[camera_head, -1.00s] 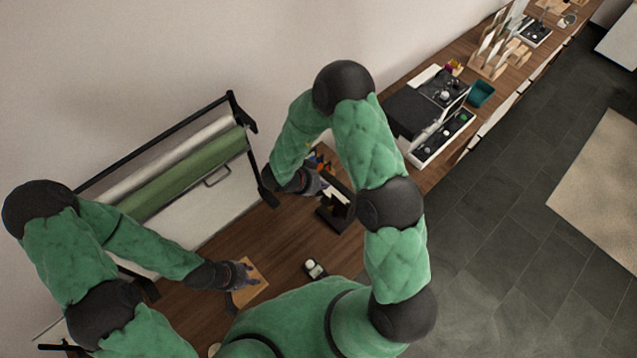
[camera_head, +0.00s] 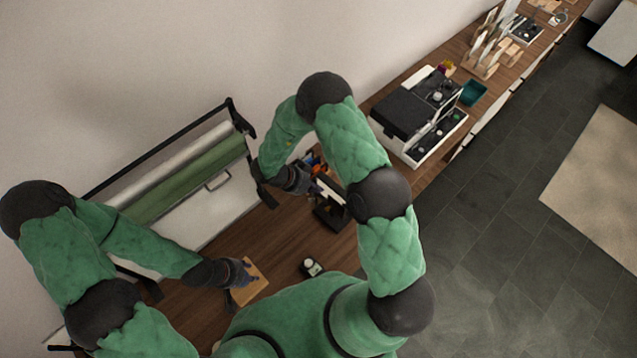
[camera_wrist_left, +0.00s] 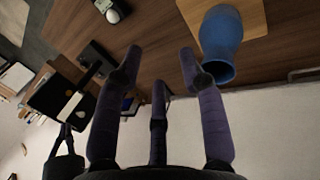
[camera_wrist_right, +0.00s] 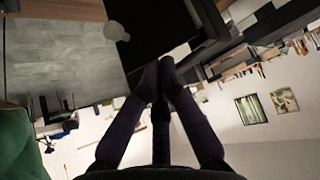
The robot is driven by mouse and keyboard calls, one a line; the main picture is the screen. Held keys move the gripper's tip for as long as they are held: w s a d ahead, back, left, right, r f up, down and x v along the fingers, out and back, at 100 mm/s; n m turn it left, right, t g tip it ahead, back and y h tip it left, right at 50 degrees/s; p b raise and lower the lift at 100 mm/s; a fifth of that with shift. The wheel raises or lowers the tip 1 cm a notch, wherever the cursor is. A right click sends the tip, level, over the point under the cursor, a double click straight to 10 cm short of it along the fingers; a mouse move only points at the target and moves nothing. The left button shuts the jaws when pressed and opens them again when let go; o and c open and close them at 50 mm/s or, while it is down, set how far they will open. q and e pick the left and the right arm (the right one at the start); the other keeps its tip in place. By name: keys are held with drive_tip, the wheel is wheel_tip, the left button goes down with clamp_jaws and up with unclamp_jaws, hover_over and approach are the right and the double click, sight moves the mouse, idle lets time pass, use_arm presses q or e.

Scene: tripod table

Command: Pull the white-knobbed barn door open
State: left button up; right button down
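A black unit with flaps and a pale panel (camera_head: 331,190) stands on the wooden table, partly hidden by my right arm. The left wrist view shows a dark flap with a white knob (camera_wrist_left: 68,92). In the right wrist view a pale round knob (camera_wrist_right: 117,31) sits at the edge of a black flap (camera_wrist_right: 160,38). My right gripper (camera_head: 314,188) is beside the unit. Its fingertips (camera_wrist_right: 157,72) are together in front of the black flap, and the knob is not between them. I cannot tell whether they touch the flap. My left gripper (camera_wrist_left: 160,58) is open and empty.
A rack with green and white rolls (camera_head: 185,180) stands behind. A counter with black-and-white equipment (camera_head: 418,110) runs right.

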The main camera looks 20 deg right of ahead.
drive_tip(key=shift+w+a+m+g+p, duration=0.15)
drive_tip(key=shift+a+m+g+p, duration=0.7)
drive_tip(key=shift+m, duration=0.35)
drive_tip(key=shift+w+a, duration=0.15)
drive_tip(key=shift+a, duration=0.1)
drive_tip(key=shift+a, duration=0.1)
